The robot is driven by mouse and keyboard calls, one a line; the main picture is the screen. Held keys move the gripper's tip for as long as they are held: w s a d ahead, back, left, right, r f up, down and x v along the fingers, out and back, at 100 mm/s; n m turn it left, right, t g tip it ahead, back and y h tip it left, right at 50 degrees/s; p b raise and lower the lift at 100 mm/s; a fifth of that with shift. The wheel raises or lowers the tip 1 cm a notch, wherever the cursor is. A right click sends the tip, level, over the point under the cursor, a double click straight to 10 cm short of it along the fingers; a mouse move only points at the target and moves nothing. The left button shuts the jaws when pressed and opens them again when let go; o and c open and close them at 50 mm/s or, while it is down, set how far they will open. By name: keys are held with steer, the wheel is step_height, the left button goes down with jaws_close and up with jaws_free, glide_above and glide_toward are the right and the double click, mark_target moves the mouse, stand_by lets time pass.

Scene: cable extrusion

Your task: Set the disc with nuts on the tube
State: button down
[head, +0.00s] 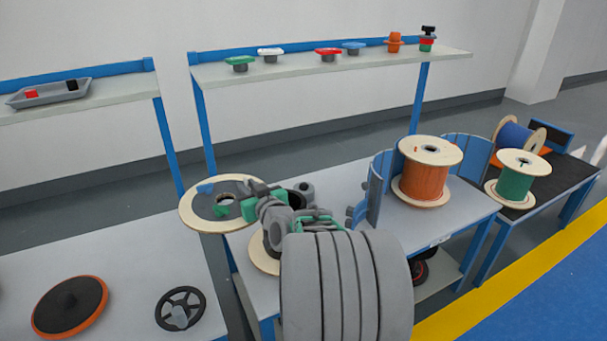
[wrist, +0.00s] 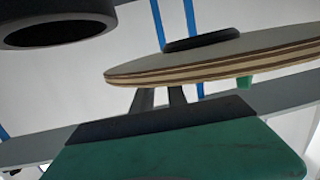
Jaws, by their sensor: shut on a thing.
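The disc (head: 197,213) is a flat round plate with a pale wooden rim, a grey face and a dark hub, held above the table's left end. In the wrist view the disc (wrist: 215,62) shows nearly edge-on with layered wood and a dark hub on top. My gripper (head: 254,194) is shut on the disc's right edge. Its fingers show under the disc in the wrist view (wrist: 160,97). A dark hollow cylinder (wrist: 55,25) fills the upper left of the wrist view; I cannot tell whether it is the tube. The nuts are not clearly distinguishable.
A second wooden disc (head: 262,256) is partly hidden behind my arm. An orange spool (head: 425,178) stands between blue curved panels (head: 379,185) on the table; a green spool (head: 515,180) stands further right. A wheel (head: 181,308) and an orange-rimmed disc (head: 70,306) lie on the left table.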

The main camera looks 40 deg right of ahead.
steer(key=s+d+r+h+b, duration=0.1)
steer(key=s+d, duration=0.2)
steer(key=d, duration=0.5)
steer(key=s+d+r, duration=0.1)
steer(key=s+d, duration=0.2)
steer(key=d, duration=0.5)
steer(key=shift+m, duration=0.4)
steer(key=shift+w+a+f+b, duration=0.15)
steer(key=shift+f+b, duration=0.55)
steer(key=shift+f, duration=0.8)
steer(key=shift+w+a+f+b, duration=0.15)
steer(key=shift+f+b, duration=0.5)
steer(key=shift+f, duration=0.85)
steer(key=shift+s+a+b, duration=0.1)
steer(key=shift+s+b, duration=0.1)
steer(key=shift+b, duration=0.55)
steer(key=shift+f+b, duration=0.5)
steer(key=c, duration=1.6)
jaws_free()
steer(key=shift+f, duration=0.1)
steer(key=b+v, duration=0.2)
steer(key=v, duration=0.9)
